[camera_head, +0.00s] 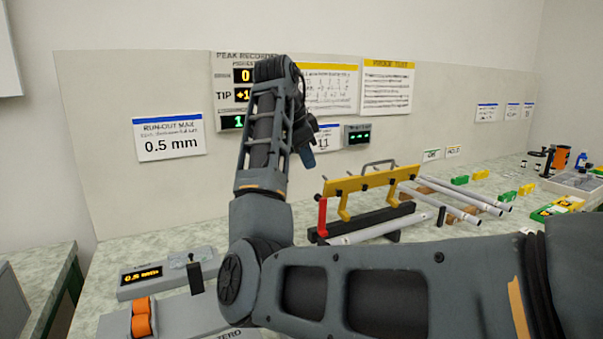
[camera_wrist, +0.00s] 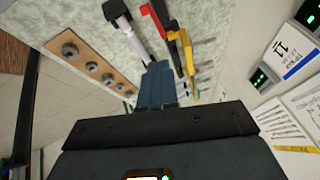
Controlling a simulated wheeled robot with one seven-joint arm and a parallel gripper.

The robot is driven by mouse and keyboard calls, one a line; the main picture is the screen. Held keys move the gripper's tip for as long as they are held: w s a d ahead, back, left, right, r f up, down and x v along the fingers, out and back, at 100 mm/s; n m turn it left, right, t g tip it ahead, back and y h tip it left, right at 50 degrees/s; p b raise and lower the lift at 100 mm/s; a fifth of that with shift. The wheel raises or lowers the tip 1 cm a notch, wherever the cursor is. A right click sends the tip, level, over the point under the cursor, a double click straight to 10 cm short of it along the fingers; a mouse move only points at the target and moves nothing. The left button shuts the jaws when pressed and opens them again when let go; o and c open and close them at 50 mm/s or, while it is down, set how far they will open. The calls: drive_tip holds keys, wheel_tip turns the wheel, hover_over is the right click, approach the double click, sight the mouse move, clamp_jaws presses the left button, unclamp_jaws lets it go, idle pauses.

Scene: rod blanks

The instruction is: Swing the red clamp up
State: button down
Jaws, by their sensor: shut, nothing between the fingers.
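The red clamp (camera_head: 322,216) stands at the left end of the yellow bar (camera_head: 372,180), above the black base of the rod stand. In the head view it looks roughly upright; whether it is latched I cannot tell. My gripper (camera_head: 308,160) hangs from the raised wrist, above and left of the clamp in the head view. In the wrist view its fingers (camera_wrist: 158,66) are together and empty, apart from the clamp. Part of the stand is hidden behind my arm.
Several metal rods (camera_head: 455,200) lie behind and right of the stand. A grey box with an orange display (camera_head: 142,274) and orange rollers (camera_head: 141,318) are at the front left. A panel with signs rises behind the bench. My forearm crosses the front.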

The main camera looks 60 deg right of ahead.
approach(318, 196)
wheel_tip(318, 196, down, 4)
drive_tip(key=s, duration=0.3)
drive_tip(key=shift+w+d+f, duration=0.2)
drive_tip(key=shift+w+d, duration=0.15)
drive_tip(key=shift+d, duration=0.15)
drive_tip(key=shift+w+d+f, duration=0.15)
drive_tip(key=shift+w+d, duration=0.25)
drive_tip(key=shift+d, duration=0.05)
drive_tip(key=shift+w+d+f, duration=0.3)
drive_tip(key=shift+d+f, duration=0.1)
drive_tip(key=shift+d, duration=0.1)
drive_tip(key=shift+w+d+f+p, duration=0.15)
drive_tip(key=shift+w+d+p, duration=0.2)
drive_tip(key=shift+w, duration=0.1)
drive_tip(key=shift+w+d+f+p, duration=0.1)
drive_tip(key=shift+w+d+p, duration=0.1)
drive_tip(key=shift+w+p, duration=0.25)
drive_tip(key=shift+s+a+r+p, duration=0.15)
drive_tip(key=shift+s+a+p, duration=0.25)
drive_tip(key=shift+s+p, duration=0.2)
